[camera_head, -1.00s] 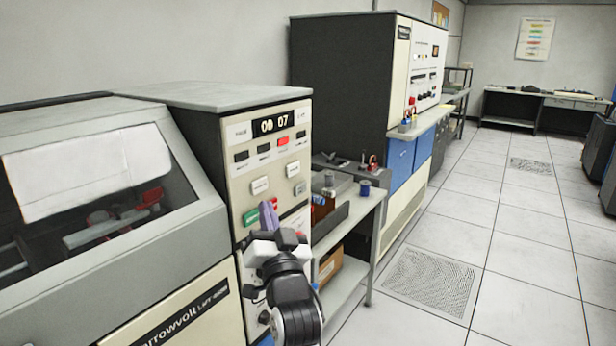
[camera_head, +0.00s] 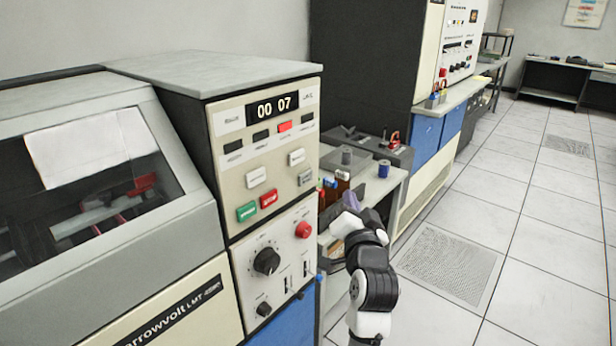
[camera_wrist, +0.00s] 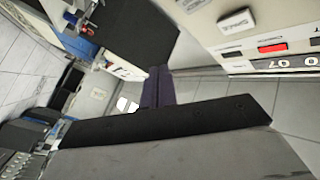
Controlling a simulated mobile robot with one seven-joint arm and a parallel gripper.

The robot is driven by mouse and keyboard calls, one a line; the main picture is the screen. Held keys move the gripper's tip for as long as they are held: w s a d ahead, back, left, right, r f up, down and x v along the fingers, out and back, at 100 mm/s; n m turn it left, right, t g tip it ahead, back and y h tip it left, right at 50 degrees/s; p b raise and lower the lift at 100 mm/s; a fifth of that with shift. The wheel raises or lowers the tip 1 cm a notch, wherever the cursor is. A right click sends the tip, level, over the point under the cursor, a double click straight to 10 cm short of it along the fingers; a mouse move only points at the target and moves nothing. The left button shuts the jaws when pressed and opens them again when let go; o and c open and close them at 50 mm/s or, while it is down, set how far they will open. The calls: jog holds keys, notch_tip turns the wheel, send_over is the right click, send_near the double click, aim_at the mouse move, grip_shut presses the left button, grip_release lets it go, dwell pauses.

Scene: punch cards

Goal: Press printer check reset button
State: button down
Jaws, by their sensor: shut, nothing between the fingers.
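The printer's cream control panel (camera_head: 235,187) faces right in the head view, with a display (camera_head: 274,106) reading 00 07. Below are two white buttons (camera_head: 256,177) (camera_head: 297,157), a grey button (camera_head: 305,177), a green button (camera_head: 246,212) and a red button (camera_head: 269,199). Their labels are too small to read, so I cannot tell which is check reset. My gripper (camera_head: 351,201), with purple fingers, is shut and empty, right of the panel's edge and apart from the buttons. In the wrist view the fingers (camera_wrist: 158,88) point past the panel; one pale button (camera_wrist: 236,20) shows at upper right.
The sloped printer cover (camera_head: 185,180) is at left. A tall cabinet (camera_head: 370,60) stands behind. Tiled floor at right is open, with a vent grate (camera_head: 448,265).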

aim_at(312, 175)
jog(key=w+a+p, duration=0.1)
jog(key=w+a, duration=0.4)
jog(key=a, duration=0.2)
dwell(0.5)
jog(key=shift+w+a, duration=0.15)
dwell(1.7)
jog(key=shift+w+a, duration=0.2)
jog(key=shift+a, duration=0.05)
jog(key=shift+w+a, duration=0.25)
jog(key=shift+a, duration=0.1)
dwell(0.8)
jog(key=shift+d, duration=0.1)
jog(key=shift+s+d, duration=0.5)
jog(key=shift+d, duration=0.1)
jog(key=shift+d, duration=0.1)
